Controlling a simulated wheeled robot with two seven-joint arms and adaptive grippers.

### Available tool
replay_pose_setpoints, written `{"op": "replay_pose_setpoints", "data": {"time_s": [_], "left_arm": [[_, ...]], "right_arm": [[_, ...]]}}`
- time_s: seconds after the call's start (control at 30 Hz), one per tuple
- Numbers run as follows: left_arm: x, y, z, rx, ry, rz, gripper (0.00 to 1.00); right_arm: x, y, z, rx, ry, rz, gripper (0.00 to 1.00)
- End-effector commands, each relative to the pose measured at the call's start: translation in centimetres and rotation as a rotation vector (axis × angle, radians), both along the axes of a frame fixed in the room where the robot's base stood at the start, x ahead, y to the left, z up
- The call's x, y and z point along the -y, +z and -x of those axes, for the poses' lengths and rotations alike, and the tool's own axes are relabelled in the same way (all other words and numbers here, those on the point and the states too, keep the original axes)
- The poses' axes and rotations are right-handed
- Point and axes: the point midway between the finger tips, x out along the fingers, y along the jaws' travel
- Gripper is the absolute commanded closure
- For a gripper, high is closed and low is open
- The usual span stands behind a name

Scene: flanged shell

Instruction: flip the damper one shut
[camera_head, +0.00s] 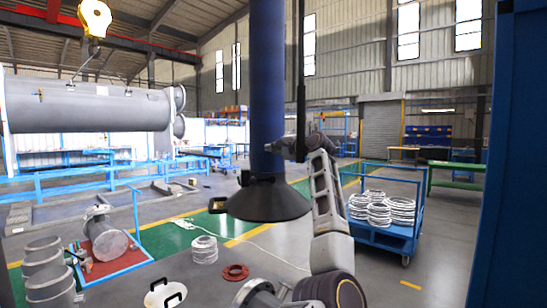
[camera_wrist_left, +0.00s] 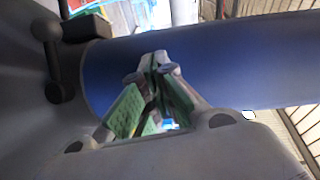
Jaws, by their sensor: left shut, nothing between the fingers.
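A blue vertical duct (camera_head: 267,80) runs down into a dark conical hood (camera_head: 265,203). A small dark fitting (camera_head: 245,178) sits at the hood's collar on the left; I cannot tell the damper's position from it. The wrist view shows the blue duct (camera_wrist_left: 235,65) lying across the picture and a black lever (camera_wrist_left: 50,62) with rounded ends beside a dark block (camera_wrist_left: 88,27), apparently the damper's handle. My left gripper (camera_head: 274,147) is shut and empty, close to the duct above the hood. Its closed fingers (camera_wrist_left: 157,62) show in front of the duct; contact is unclear. My right gripper is out of view.
A blue cart (camera_head: 385,238) with wire coils stands to the right. A large grey cylinder (camera_head: 88,108) hangs at left. A blue panel (camera_head: 520,150) edges the right.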

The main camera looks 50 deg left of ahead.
Motion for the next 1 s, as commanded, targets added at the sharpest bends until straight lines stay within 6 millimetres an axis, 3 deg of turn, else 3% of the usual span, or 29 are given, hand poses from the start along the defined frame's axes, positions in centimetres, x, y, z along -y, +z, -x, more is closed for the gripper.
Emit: {"op": "replay_pose_setpoints", "data": {"time_s": [0.4,1.0], "left_arm": [[0.0,3.6,0.0,0.001,0.000,0.001,1.00],[0.0,3.9,0.0,0.000,0.000,0.001,1.00]], "right_arm": [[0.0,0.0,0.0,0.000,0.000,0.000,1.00],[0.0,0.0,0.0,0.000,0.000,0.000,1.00]]}}
